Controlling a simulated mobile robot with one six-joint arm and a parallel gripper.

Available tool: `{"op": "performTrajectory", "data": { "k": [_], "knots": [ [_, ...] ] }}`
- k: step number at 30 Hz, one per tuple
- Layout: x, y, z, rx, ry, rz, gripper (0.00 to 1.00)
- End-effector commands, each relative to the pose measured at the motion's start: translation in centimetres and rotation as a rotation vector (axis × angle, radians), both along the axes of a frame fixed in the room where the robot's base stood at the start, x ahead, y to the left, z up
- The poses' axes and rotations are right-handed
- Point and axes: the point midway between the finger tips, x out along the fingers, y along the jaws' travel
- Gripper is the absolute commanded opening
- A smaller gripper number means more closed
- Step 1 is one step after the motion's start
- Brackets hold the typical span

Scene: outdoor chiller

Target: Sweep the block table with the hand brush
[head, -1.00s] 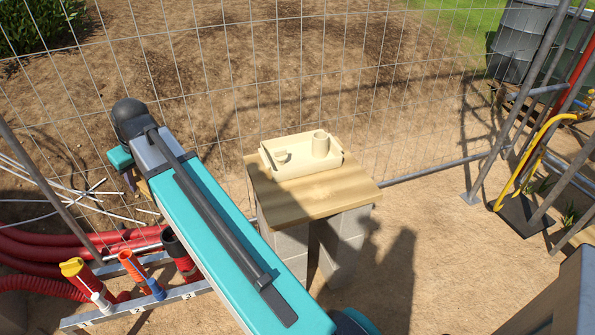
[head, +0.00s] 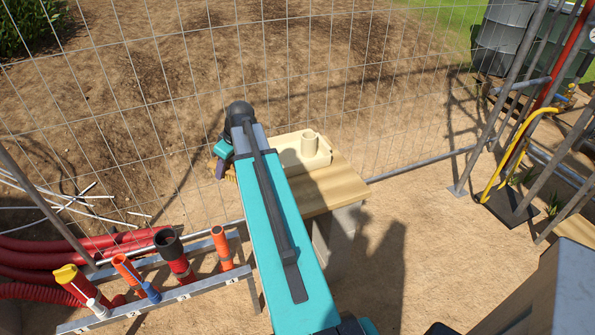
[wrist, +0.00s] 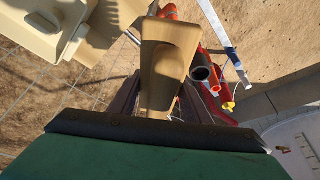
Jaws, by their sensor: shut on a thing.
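The block table (head: 335,190) has a wooden top on grey concrete blocks and stands at the middle of the head view, partly hidden by my arm. My gripper (head: 221,169) is at the table's left side. In the wrist view my gripper (wrist: 160,103) is shut on the tan wooden handle of the hand brush (wrist: 168,55). In the head view a bit of the brush (head: 231,176) shows as a tan-orange strip beside my gripper. Whether it touches the tabletop cannot be told.
A wire fence (head: 390,100) runs behind the table. A rack (head: 150,308) with coloured tubes stands at the lower left. Open sandy ground (head: 430,240) lies to the right.

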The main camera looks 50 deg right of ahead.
Motion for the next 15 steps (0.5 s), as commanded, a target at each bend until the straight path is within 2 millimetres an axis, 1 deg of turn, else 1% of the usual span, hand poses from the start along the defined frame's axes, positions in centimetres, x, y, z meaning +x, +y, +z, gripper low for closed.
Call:
{"op": "performTrajectory", "data": {
  "k": [1,3,8,15],
  "knots": [
    [-0.8,-1.5,-0.4,0.002,0.001,0.000,0.26],
    [-1.8,-3.3,-1.0,0.002,0.000,0.007,0.26],
    [-4.5,-7.2,-2.4,0.001,0.000,0.028,0.26],
    [-9.2,-12.7,-4.6,0.003,0.001,0.052,0.26]
  ]
}}
